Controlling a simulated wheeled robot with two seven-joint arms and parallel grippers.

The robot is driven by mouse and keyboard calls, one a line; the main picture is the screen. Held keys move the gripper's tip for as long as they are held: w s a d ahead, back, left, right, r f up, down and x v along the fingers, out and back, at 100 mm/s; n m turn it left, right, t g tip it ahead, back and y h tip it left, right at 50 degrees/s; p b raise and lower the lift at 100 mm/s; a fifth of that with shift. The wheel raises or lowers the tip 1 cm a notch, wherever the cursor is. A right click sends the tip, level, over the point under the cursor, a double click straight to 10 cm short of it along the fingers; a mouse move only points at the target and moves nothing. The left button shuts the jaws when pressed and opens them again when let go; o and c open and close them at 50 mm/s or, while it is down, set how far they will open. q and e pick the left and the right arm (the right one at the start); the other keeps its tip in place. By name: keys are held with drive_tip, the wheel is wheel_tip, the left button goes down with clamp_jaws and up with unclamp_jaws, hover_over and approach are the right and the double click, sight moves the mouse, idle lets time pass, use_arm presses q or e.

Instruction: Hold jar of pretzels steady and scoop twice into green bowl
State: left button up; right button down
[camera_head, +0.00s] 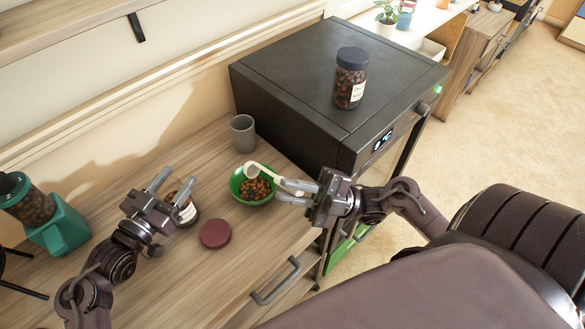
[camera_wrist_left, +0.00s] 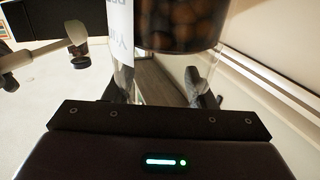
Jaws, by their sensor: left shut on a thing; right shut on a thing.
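The pretzel jar (camera_head: 187,211), with a white label, stands open on the wooden counter. It is partly hidden by my left gripper (camera_head: 172,184), which is shut around it. In the left wrist view the clear jar (camera_wrist_left: 180,25) shows brown contents between the fingers. The green bowl (camera_head: 237,183) sits to its right and holds a heap of brown pieces. My right gripper (camera_head: 291,190) is shut on the handle of a cream scoop (camera_head: 262,171). The scoop's head is over the bowl's far left side; whether it touches the contents I cannot tell.
A dark red lid (camera_head: 215,234) lies in front of the bowl. A grey cup (camera_head: 243,134) stands behind it. A black oven (camera_head: 300,95) bears a dark-lidded jar (camera_head: 350,80). A teal dispenser (camera_head: 66,232) stands at the left. Drawers lie below the counter edge.

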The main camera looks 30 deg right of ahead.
use_arm(q)
drive_tip(key=shift+f, duration=0.3)
idle(0.4)
use_arm(e)
drive_tip(key=shift+w+a+r+m+t+h, duration=0.1)
drive_tip(key=shift+w+r+m+t+h, duration=0.2)
drive_tip(key=shift+r+m+h, duration=0.35)
drive_tip(key=shift+w+a+r+m+t+h, duration=0.1)
drive_tip(key=shift+w+r+m+t+h, duration=0.1)
drive_tip(key=shift+w+r+m+h, duration=0.4)
drive_tip(key=r+m, duration=0.1)
drive_tip(key=w+r+m+h, duration=0.1)
drive_tip(key=shift+w+a+r+m+h, duration=0.15)
drive_tip(key=shift+w+r+m+h, duration=0.1)
drive_tip(key=shift+m, duration=0.1)
drive_tip(key=w+a+r+m+g+h, duration=0.2)
drive_tip(key=w+r+m+g+h, duration=0.2)
drive_tip(key=w, duration=0.7)
drive_tip(key=shift+w+r+m+g+h, duration=0.15)
drive_tip(key=shift+r+m+g+h, duration=0.15)
drive_tip(key=shift+r+m+h, duration=0.8)
drive_tip(key=shift+a+r+y, duration=0.1)
drive_tip(key=shift+r+y, duration=0.15)
drive_tip(key=shift+y, duration=0.05)
